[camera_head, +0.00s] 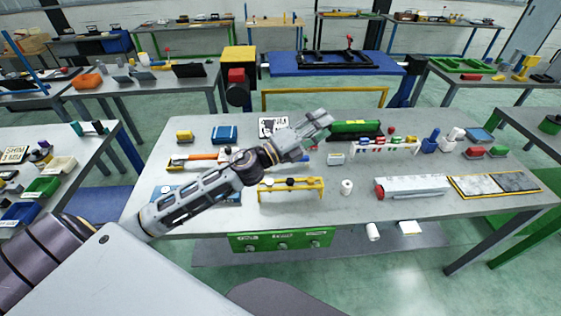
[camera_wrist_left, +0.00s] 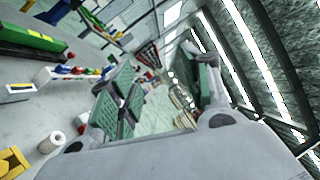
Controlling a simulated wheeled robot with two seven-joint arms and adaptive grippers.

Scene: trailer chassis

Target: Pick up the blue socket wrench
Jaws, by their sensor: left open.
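My left gripper (camera_head: 322,122) is over the middle of the workbench (camera_head: 345,215), raised above the tabletop. Its two fingers, with green pads, are spread apart and empty in the left wrist view (camera_wrist_left: 163,88). I cannot make out a blue socket wrench for certain. My right gripper is not in view.
A yellow stand (camera_head: 291,184) and a white roll (camera_head: 347,187) are near the front. A green case (camera_head: 355,130) lies right of the gripper, with a white rack (camera_head: 385,149) in front. A blue box (camera_head: 224,134) is at the back left. Free tabletop shows between them.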

